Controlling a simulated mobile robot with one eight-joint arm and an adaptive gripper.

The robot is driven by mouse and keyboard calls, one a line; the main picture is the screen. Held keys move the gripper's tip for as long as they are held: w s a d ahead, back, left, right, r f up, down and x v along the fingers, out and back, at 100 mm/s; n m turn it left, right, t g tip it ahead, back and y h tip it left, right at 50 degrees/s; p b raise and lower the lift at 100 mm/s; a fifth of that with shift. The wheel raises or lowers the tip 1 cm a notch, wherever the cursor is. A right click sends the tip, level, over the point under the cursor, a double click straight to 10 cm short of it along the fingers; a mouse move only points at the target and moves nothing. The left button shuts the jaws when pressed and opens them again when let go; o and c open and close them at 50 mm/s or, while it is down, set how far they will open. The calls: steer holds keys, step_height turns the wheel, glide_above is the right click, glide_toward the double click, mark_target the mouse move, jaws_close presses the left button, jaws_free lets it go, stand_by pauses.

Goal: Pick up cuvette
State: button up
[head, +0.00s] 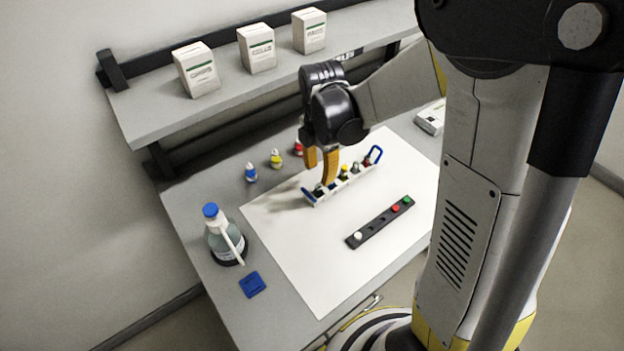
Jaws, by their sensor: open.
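A small white rack with blue ends (360,173) stands on the white mat and holds several cuvettes with coloured tops, among them a yellow-topped one (344,168). My gripper (321,180) points down over the left end of this rack, its orange fingers apart. A dark-topped cuvette (319,189) shows at the fingertips, partly hidden by them. I cannot tell whether the fingers touch it.
A black strip with white, red and green spots (376,224) lies in front on the white mat (300,270). A wash bottle (222,236), a blue square (252,284) and small dropper bottles (275,159) stand left and behind. A shelf with white boxes (197,70) overhangs the back.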

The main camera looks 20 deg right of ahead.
mark_target(318, 189)
step_height(318, 189, down, 8)
steer(key=b, duration=0.2)
steer(key=shift+b, duration=0.3)
steer(key=shift+r, duration=0.1)
jaws_close()
